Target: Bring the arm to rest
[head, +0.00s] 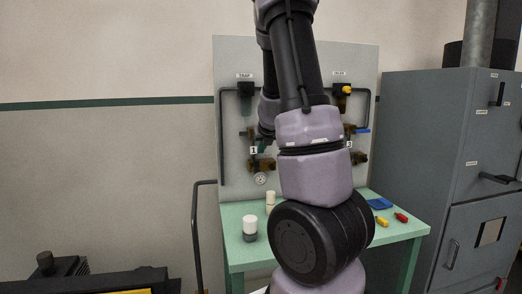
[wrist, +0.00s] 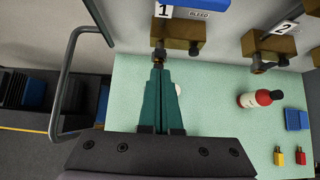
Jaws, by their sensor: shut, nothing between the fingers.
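My gripper (wrist: 158,72) has its two teal fingers together with nothing held between them. In the wrist view the fingertips point at the outlet of the brass valve block (wrist: 180,36) under the label 1. I cannot tell whether they touch it. In the head view my arm stands raised and bent in front of the wall panel (head: 228,130). A little teal of my gripper (head: 263,146) shows near the label 1, and my arm hides most of the rest.
The green table (head: 238,258) carries a white-capped jar (head: 250,226), a red-and-white bottle (wrist: 262,98), a blue tray (head: 379,203), and yellow (head: 381,221) and red (head: 401,217) pieces. A second valve block (wrist: 270,46) is at right. A bent rail (head: 195,225) and grey cabinet (head: 420,130) flank the table.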

